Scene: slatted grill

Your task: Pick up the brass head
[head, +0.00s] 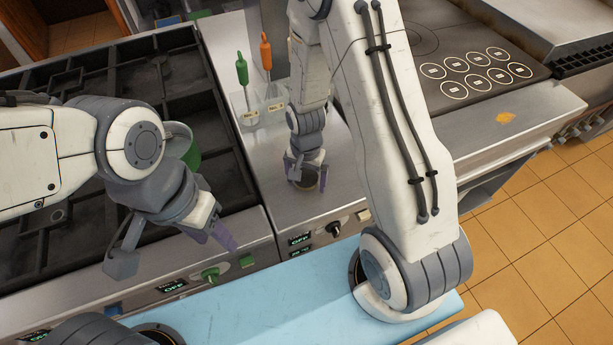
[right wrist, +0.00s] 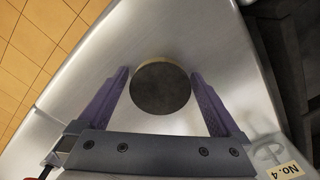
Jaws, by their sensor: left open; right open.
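The brass head (right wrist: 160,88) shows in the right wrist view as a round piece with a dark flat top and a thin brass-coloured rim. It stands on the steel counter between the two purple fingers of my right gripper (right wrist: 160,76). The fingers are open, one on each side, with narrow gaps. In the head view the right gripper (head: 308,170) points down at the counter and partly hides the brass head (head: 308,183). My left gripper (head: 171,252) is open and empty above the front edge of the dark grill.
A green-handled tool (head: 242,72) and an orange-handled tool (head: 266,55) stand in clear holders behind the right gripper. A label (right wrist: 286,171) reading No.4 is at the wrist view's lower right. A green container (head: 191,152) is partly hidden behind my left arm. Knobs line the front panel.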

